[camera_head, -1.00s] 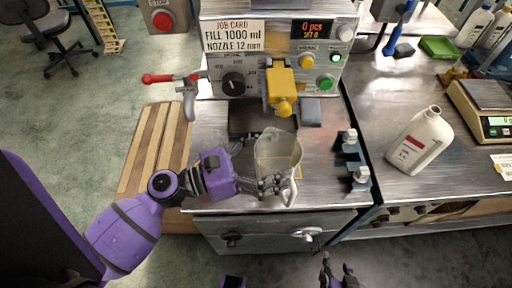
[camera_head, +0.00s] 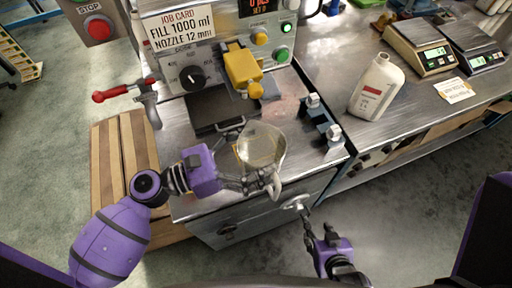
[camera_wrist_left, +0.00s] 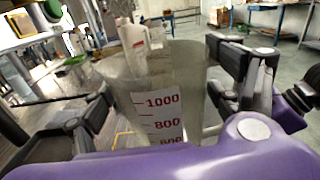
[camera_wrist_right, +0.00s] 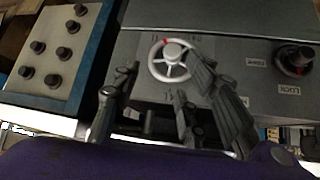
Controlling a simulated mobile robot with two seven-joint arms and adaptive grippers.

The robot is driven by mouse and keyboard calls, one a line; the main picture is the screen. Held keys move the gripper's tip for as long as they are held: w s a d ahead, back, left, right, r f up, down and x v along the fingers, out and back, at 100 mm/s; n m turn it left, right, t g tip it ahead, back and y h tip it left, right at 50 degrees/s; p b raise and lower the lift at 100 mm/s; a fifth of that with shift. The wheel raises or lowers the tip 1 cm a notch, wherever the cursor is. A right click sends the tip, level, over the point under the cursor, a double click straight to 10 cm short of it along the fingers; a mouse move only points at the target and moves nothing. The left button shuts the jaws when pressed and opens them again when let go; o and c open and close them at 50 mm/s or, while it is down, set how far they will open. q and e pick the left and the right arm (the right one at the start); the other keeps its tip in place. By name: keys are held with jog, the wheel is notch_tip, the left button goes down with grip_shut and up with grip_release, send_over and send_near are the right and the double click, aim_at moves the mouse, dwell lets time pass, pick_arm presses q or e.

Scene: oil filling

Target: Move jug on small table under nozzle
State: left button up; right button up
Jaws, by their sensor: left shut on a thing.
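The clear jug (camera_head: 262,147) is held near the front edge of the metal bench, in front of the yellow nozzle (camera_head: 243,72). My left gripper (camera_head: 250,182) is shut on the jug from its left. In the left wrist view the jug's red scale (camera_wrist_left: 160,112) sits between the fingers. A dark flat plate (camera_head: 213,117), perhaps the small table, lies below the nozzle, behind the jug. I cannot tell whether the jug touches the bench. My right gripper (camera_head: 316,228) is open in front of the bench cabinet, its fingers spread either side of a handwheel (camera_wrist_right: 172,62) in the right wrist view.
A red-handled valve (camera_head: 135,92) is left of the nozzle. Blue clamp blocks (camera_head: 322,122) stand right of the jug. A white bottle (camera_head: 376,87) and scales (camera_head: 418,42) are on the right bench. A knob marked LOCK (camera_wrist_right: 296,60) is right of the handwheel.

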aim_at(243, 148)
pick_arm(q)
jog(key=w+f+b, duration=0.1)
jog(key=f, duration=0.1)
jog(key=shift+w+a+f+b, duration=0.35)
jog(key=shift+f, duration=0.05)
jog(key=shift+w+a+f+b, duration=0.1)
jog(key=shift+w+f+b, duration=0.3)
jog(key=shift+f+b, duration=0.05)
jog(key=shift+w+a+r, duration=0.1)
jog(key=shift+w+r, duration=0.05)
jog(key=shift+w, duration=0.2)
jog(key=shift+w+a, duration=0.15)
jog(key=shift+w, duration=0.15)
jog(key=w+a+b, duration=0.1)
jog(key=w, duration=0.4)
jog(key=shift+w+a+b, duration=0.3)
jog(key=shift+w+a, duration=0.1)
